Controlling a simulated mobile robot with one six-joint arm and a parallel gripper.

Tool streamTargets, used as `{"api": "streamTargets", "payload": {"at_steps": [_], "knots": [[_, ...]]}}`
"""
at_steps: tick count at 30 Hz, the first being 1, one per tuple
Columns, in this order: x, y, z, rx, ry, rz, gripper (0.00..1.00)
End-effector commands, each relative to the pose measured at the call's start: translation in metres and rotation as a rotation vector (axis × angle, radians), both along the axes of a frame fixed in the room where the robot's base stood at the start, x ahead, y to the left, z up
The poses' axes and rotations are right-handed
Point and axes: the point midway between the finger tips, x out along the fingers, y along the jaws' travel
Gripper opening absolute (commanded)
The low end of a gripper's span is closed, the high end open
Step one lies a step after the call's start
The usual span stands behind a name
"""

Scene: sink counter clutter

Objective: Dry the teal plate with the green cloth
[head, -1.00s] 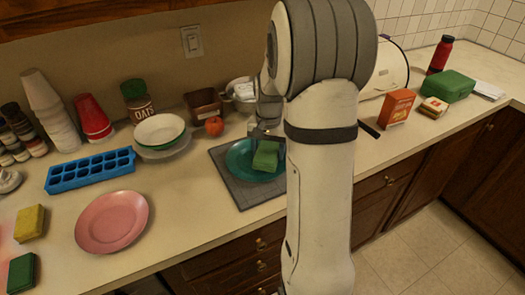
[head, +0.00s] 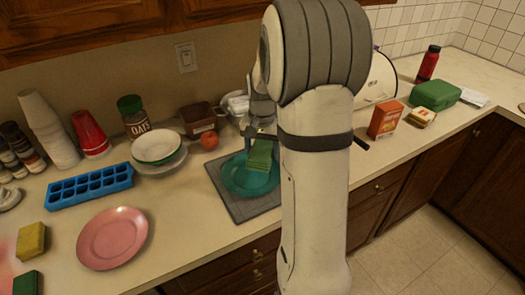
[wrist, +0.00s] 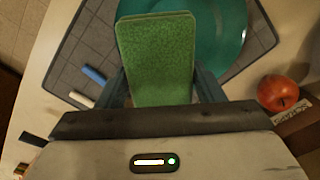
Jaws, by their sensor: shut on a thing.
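My gripper (wrist: 161,88) is shut on the green cloth (wrist: 157,55), a flat, block-like piece that stands out between the two fingers. The cloth also shows in the head view (head: 260,157), over the far right part of the teal plate. The teal plate (head: 238,180) lies on a dark grey mat (head: 221,187) on the counter. In the wrist view the plate (wrist: 228,28) is partly hidden behind the cloth. I cannot tell whether the cloth touches the plate. My arm hides the right side of the mat in the head view.
A red apple (head: 210,140), a brown box (head: 198,118) and a white bowl (head: 156,145) stand behind and left of the mat. A pink plate (head: 112,238) and a blue ice tray (head: 90,185) lie left. An orange box (head: 385,119) stands right.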

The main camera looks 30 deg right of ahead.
Motion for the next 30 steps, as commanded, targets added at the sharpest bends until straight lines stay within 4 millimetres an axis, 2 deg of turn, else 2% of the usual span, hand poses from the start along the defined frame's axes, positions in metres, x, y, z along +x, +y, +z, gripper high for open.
{"api": "streamTargets", "payload": {"at_steps": [10, 20, 30], "knots": [[0.0, 0.0, 0.003, 0.0, 0.0, 0.0, 0.43], [0.0, 0.0, 0.031, 0.0, 0.0, 0.0, 0.43], [0.0, 0.0, 0.03, 0.0, 0.0, 0.0, 0.43]]}}
